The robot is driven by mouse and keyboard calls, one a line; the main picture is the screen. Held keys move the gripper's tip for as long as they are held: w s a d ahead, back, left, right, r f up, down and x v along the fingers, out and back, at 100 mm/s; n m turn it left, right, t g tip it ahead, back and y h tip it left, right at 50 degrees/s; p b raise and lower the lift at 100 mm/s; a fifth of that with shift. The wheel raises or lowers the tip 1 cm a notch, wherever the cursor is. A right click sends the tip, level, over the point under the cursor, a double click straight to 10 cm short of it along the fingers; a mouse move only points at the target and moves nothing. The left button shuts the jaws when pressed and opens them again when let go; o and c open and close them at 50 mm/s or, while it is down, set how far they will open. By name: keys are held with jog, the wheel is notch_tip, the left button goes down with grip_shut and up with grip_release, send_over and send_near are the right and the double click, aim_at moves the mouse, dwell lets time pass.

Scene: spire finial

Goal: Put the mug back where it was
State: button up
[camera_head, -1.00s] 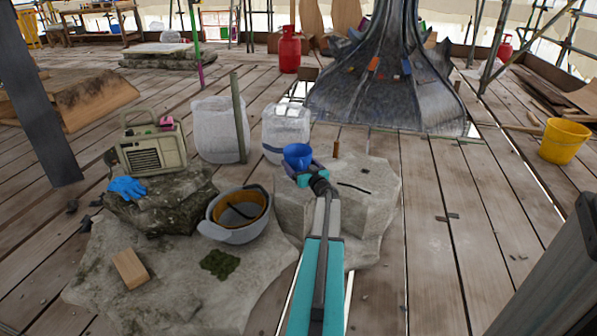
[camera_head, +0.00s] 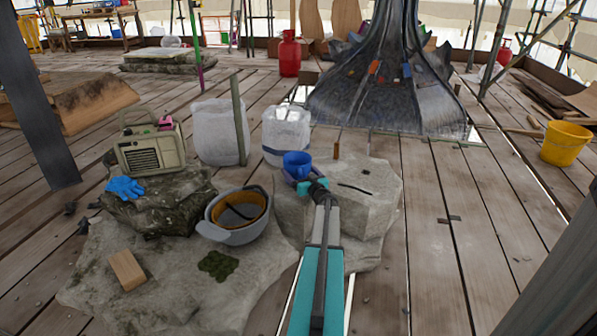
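The blue mug (camera_head: 297,164) is upright above the back left part of the pale stone block (camera_head: 360,208), in front of the white jerrycan. My gripper (camera_head: 299,181) is at the mug's near side, and my arm reaches up to it from the bottom of the picture. The gripper appears shut on the mug, since both moved together, but the fingers are small and partly hidden. I cannot tell whether the mug's base touches the stone.
A grey helmet-like bowl (camera_head: 235,227), a wooden block (camera_head: 127,269) and a moss patch (camera_head: 218,264) are on the low slab at left.

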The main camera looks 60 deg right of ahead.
jog(key=o, duration=1)
jog(key=shift+r, duration=0.1)
jog(key=shift+s+a+r, duration=0.1)
jog(key=shift+s+a, duration=0.25)
jog(key=shift+s, duration=0.05)
jog(key=p+v, duration=0.4)
jog(key=v, duration=0.7)
jog(key=shift+d, duration=0.1)
jog(key=shift+s, duration=0.15)
